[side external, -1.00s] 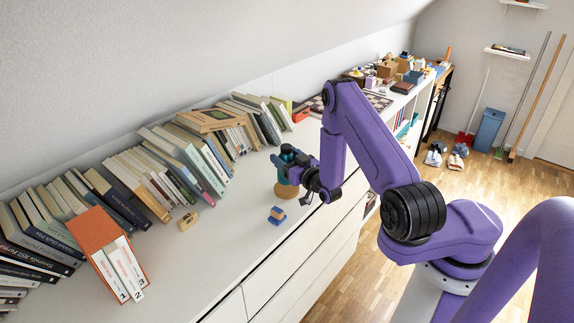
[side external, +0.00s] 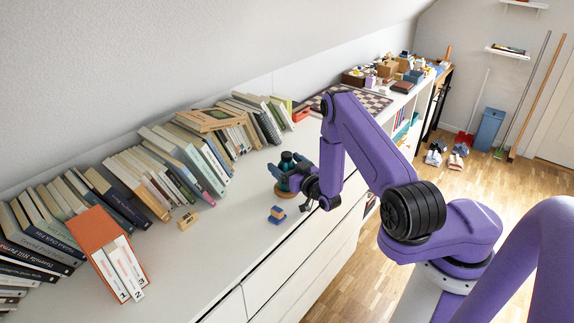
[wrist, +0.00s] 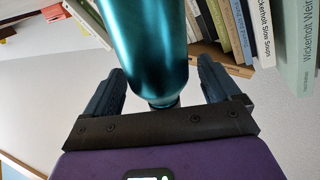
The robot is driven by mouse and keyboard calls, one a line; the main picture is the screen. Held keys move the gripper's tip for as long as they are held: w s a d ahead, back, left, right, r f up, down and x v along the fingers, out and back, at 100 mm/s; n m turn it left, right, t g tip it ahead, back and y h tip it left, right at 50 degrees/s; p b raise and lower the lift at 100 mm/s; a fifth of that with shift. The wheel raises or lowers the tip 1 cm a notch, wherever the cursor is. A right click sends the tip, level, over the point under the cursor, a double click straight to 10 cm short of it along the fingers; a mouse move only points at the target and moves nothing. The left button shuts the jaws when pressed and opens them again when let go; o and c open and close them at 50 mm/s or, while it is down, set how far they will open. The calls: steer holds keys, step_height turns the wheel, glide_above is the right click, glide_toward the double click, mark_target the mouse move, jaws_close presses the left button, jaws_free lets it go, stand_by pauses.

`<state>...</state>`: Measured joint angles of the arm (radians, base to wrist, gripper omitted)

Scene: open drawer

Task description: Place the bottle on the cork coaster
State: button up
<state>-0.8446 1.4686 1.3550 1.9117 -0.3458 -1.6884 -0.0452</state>
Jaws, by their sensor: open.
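In the wrist view the bottle (wrist: 150,45) lies between the two fingers of my gripper (wrist: 162,75). The fingers are spread, with a visible gap on each side of the bottle. The coaster shows only as a tan edge below the gripper.
A small wooden block (side external: 187,221) lies farther left. A row of books (side external: 150,180) lines the wall. A chessboard (side external: 365,102) lies behind my arm.

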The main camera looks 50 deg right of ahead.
steer(key=shift+r, duration=0.1)
steer(key=shift+s, duration=0.15)
steer(key=v, duration=1.1)
steer(key=shift+s+a, duration=0.2)
steer(key=shift+s, duration=0.15)
steer(key=shift+r, duration=0.1)
